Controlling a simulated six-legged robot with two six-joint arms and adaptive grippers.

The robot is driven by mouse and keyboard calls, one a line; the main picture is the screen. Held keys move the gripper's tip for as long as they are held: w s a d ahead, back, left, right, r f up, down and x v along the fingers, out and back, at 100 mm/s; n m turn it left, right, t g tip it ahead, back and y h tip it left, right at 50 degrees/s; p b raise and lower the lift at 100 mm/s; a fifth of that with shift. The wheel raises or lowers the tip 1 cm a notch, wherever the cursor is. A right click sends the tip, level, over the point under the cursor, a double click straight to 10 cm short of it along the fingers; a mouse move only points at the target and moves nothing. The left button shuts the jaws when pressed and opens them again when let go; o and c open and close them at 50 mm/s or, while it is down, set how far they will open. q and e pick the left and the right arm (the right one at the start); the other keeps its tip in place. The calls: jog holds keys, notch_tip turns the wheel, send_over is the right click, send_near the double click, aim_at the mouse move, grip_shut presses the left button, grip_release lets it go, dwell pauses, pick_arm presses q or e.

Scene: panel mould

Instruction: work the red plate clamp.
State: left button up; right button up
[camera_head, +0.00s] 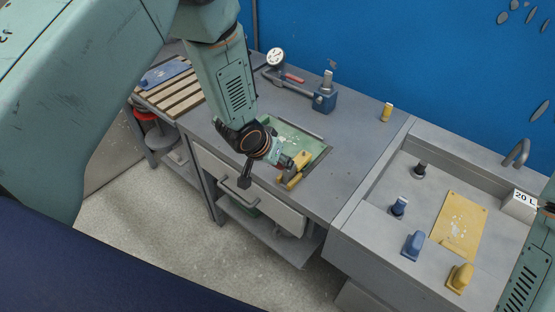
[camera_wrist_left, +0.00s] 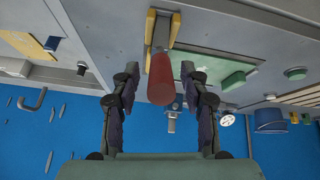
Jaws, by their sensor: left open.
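The red plate clamp shows in the left wrist view as a red handle (camera_wrist_left: 161,80) on a yellow bracket (camera_wrist_left: 152,28). Its yellow part (camera_head: 297,168) sits at the front edge of the workbench in the head view, where my gripper hides the red handle. My left gripper (camera_wrist_left: 161,72) is open, with one finger on each side of the red handle and visible gaps between. The same gripper (camera_head: 284,160) is low over the clamp in the head view. Only a link of my right arm shows at the lower right; its gripper is out of view.
A green plate (camera_head: 302,143) lies behind the clamp. A gauge (camera_head: 275,57) and a blue fixture (camera_head: 324,101) stand farther back. A slatted rack (camera_head: 170,86) is at the left. A sink unit (camera_head: 350,218) with a yellow plate (camera_head: 460,225) and blue pieces is at the right.

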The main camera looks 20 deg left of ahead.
pick_arm(q)
jog(key=shift+r, duration=0.1)
jog(key=v, duration=1.1)
jog(key=shift+s+r, duration=0.25)
jog(key=shift+r, duration=0.05)
jog(key=shift+a, duration=0.1)
